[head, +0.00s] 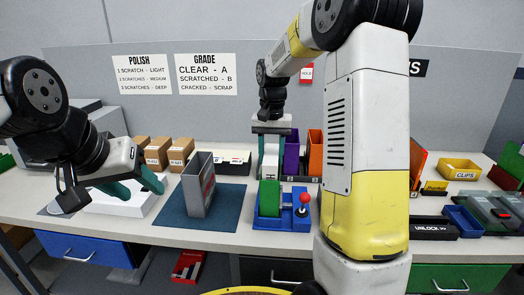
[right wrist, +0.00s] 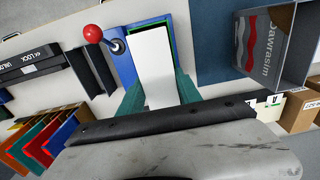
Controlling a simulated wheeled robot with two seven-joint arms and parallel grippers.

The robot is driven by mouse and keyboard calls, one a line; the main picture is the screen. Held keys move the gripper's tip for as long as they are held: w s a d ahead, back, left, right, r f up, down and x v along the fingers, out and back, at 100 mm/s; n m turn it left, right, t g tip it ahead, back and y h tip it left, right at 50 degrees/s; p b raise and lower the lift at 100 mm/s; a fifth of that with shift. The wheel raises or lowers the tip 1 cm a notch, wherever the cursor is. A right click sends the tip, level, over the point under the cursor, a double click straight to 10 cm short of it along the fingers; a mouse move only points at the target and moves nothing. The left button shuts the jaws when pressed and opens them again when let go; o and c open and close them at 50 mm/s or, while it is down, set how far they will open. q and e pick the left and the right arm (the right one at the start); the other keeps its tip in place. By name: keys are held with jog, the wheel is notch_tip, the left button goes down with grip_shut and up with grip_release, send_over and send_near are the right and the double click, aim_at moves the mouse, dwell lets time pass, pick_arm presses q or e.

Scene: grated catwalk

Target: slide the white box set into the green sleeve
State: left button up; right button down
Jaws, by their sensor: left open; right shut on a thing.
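My right gripper (head: 270,157) points down with its teal fingers shut on the white box set (head: 270,165). It holds the box upright, directly over the green sleeve (head: 269,198), which stands in a blue fixture (head: 283,217) with a red ball-topped lever (head: 304,198). In the right wrist view the white box (right wrist: 158,65) lines up with the fixture, and green edges (right wrist: 172,22) show around it. I cannot tell whether its lower end is inside the sleeve. My left gripper (head: 133,184) is open and empty at the left, above a white tray (head: 122,207).
A grey lettered box (head: 198,185) stands on a dark blue mat (head: 226,208) left of the fixture. Purple (head: 291,153) and orange (head: 315,153) sleeves stand behind. Small cardboard boxes (head: 180,153) line the back left. My right arm hides part of the bench.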

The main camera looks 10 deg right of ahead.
jog(key=shift+f, duration=0.55)
jog(key=shift+c, duration=1.8)
grip_release()
jog(key=shift+r, duration=4.05)
jog(key=shift+s, duration=0.1)
